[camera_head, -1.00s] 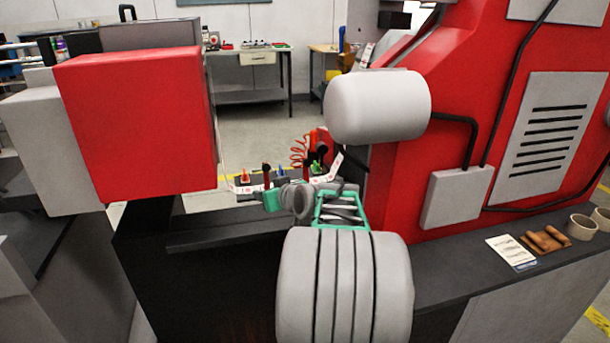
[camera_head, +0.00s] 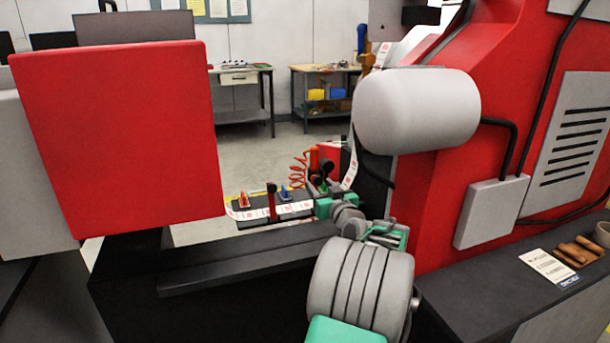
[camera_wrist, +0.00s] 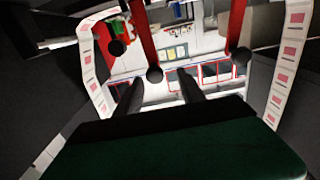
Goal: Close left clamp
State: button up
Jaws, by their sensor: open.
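A red upright lever with a black knob (camera_head: 271,196) stands at a black table with a white label strip (camera_head: 290,209) running across it. On that table are a small orange-red piece (camera_head: 244,201) and a small blue piece (camera_head: 285,193). I cannot tell which part is the left clamp. My gripper is to the right of the lever in the head view, its fingers hidden by my arm. In the wrist view my gripper (camera_wrist: 160,90) is open and empty. A red lever with a black knob (camera_wrist: 144,38) is just beyond its fingers, with another red lever (camera_wrist: 236,28) to the right.
A red box (camera_head: 120,135) is at the left. A red machine body (camera_head: 440,210) with a grey roll (camera_head: 417,109) above my arm is at the right. A coiled orange hose (camera_head: 299,170) is behind the lever. A dark ledge (camera_head: 245,257) runs below the table.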

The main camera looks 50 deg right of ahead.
aim_at(315, 176)
jog(key=x, duration=0.7)
jog(key=shift+s+d, duration=0.3)
jog(key=shift+d, duration=0.05)
jog(key=shift+c, duration=0.5)
grip_shut()
dwell(0.4)
